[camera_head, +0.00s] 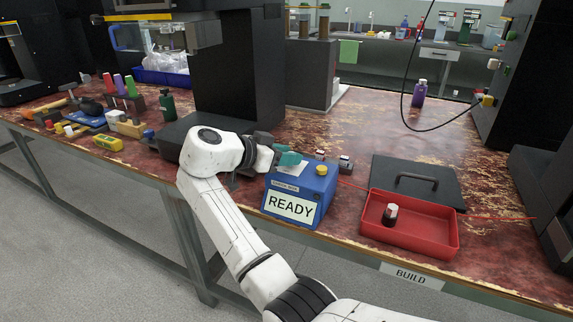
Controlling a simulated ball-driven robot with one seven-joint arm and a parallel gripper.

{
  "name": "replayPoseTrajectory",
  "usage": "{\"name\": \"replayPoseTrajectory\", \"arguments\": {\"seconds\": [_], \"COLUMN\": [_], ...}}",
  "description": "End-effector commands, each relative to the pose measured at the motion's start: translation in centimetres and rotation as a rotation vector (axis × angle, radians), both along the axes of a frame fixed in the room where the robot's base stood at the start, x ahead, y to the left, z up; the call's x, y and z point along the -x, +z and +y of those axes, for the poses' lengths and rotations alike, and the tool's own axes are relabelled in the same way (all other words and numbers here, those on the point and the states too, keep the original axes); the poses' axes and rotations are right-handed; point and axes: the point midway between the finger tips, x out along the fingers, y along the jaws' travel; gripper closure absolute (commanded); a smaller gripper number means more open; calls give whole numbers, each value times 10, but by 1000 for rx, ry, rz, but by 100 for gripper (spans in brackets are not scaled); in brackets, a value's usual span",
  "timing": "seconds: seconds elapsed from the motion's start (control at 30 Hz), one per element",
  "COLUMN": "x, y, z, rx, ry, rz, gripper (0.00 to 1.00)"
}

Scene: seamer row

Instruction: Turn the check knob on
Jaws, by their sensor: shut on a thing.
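A blue box (320,208) with a white front plate reading READY stands near the table's front edge. A round yellow part (321,169) sits on its top at the right, apart from my gripper. My gripper (290,158), with teal at its end, reaches in from the left over the box's top left. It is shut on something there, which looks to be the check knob. The arm and fingers hide the knob, so its shape and turn cannot be seen. A pale plate (292,170) shows just under the fingertips.
A red tray (450,238) holding a small dark jar with a pale top (390,213) is right of the box. A black lidded panel with a handle (415,180) lies behind it. Small switches (345,162) sit behind the box.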

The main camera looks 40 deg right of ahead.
Motion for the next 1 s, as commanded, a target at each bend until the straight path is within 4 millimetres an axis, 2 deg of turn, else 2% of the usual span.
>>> {"name": "replayPoseTrajectory", "arguments": {"seconds": [0.3, 0.77, 0.8, 1.0], "x": [-2, -2, -2, -2], "y": [-2, -2, -2, -1], "z": [-1, -1, -1, -1], "rx": [-2, -3, -3, -2], "ry": [-98, -112, -112, -111], "rz": [2, 1, 1, 1], "gripper": [92, 92, 61, 42]}}
